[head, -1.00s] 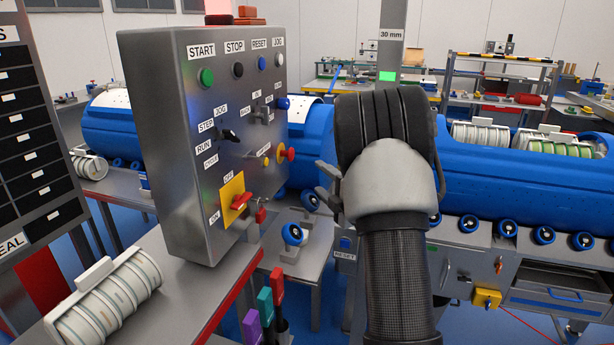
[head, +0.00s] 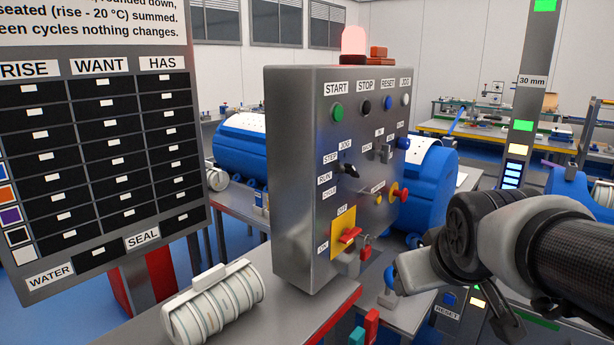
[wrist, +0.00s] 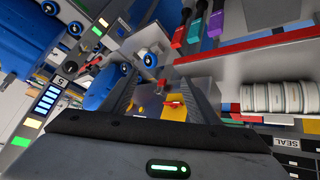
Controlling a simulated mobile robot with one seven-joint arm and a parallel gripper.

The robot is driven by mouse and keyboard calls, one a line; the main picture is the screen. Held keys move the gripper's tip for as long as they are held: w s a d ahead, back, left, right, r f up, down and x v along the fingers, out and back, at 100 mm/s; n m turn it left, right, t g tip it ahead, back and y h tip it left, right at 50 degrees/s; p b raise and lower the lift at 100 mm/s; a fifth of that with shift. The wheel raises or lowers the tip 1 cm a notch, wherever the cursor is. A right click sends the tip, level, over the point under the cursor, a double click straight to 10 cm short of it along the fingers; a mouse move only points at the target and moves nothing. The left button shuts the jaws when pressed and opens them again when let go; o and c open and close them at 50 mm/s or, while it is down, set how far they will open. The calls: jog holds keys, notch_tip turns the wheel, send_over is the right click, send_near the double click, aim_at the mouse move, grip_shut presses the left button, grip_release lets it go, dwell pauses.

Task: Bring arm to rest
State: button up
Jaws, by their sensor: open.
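My arm (head: 540,255) reaches in from the right edge of the head view, low and roughly level, its dark wrist joint bent over at the right of the grey control box. My gripper shows in the wrist view (wrist: 165,95) with its two dark fingers spread and nothing seen held between them. The yellow switch plate with a red handle (head: 345,234) is on the box front. In the head view the gripper is partly hidden by the wrist, and I cannot tell how far it is from the box.
The control box (head: 300,190) stands on a metal bench. A white ribbed tub carrier (head: 215,305) lies on the bench at front left. A dark board with RISE, WANT and HAS columns (head: 105,160) stands left. Blue machinery (head: 425,185) is behind. A post with green lights (head: 525,100) stands right.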

jog(key=s+a+f+m+g+y, duration=0.15)
jog(key=s+a, duration=0.35)
jog(key=s, duration=0.5)
notch_tip(320, 180, up, 14)
jog(key=s+g+p, duration=0.1)
jog(key=p, duration=1.3)
jog(key=shift+p, duration=0.35)
jog(key=shift+d+f+m, duration=0.1)
jog(key=shift+m, duration=0.15)
